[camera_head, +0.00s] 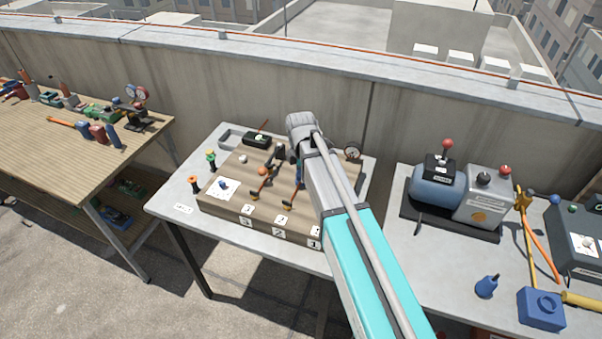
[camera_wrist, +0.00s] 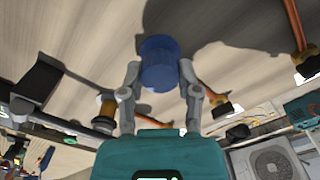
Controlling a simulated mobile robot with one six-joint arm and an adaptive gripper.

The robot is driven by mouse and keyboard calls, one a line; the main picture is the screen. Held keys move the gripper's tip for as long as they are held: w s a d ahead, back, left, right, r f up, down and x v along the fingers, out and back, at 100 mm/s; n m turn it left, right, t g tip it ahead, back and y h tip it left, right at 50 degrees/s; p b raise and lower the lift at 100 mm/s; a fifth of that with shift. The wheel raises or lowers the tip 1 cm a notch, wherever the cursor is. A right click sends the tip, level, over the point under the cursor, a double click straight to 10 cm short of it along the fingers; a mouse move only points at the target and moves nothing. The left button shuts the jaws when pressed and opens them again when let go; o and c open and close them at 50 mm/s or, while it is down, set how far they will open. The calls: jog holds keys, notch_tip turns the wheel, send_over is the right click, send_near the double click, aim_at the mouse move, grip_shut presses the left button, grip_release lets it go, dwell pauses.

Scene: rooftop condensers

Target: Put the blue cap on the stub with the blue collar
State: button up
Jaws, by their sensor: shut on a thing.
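In the wrist view the blue cap (camera_wrist: 160,66) is a short blue cylinder. My gripper (camera_wrist: 160,84) is shut on it, one grey finger at each side, and holds it in front of the wooden board. In the head view my gripper (camera_head: 284,156) is over the back middle of the board, largely hidden by my arm. Copper pipe stubs stand on the board, one at the left (camera_head: 262,183) and one nearer the arm (camera_head: 297,193); one also shows at the right of the wrist view (camera_wrist: 296,28). I cannot make out a blue collar on any stub.
The wooden board (camera_head: 222,204) lies on a grey table, with number tags on its front. A white card with a small blue item (camera_head: 224,185) lies on it. A gauge (camera_head: 352,151) stands at the back right. Another bench (camera_head: 440,260) with equipment is at the right.

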jog(key=shift+f+b, duration=0.65)
jog(key=shift+f, duration=0.05)
dwell(1.0)
jog(key=o, duration=0.8)
jog(key=shift+o, duration=0.2)
jog(key=shift+r, duration=0.2)
notch_tip(320, 180, up, 8)
jog(key=p, duration=0.8)
jog(key=shift+f, duration=0.15)
jog(key=s+d+r+p, duration=0.2)
jog(key=s+d, duration=0.1)
jog(key=d, duration=0.3)
jog(key=s+d+r+p, duration=0.2)
jog(key=s+d, duration=0.2)
jog(key=d, duration=0.2)
jog(key=shift+d+r, duration=0.25)
jog(key=shift+d, duration=0.1)
jog(key=shift+s, duration=0.1)
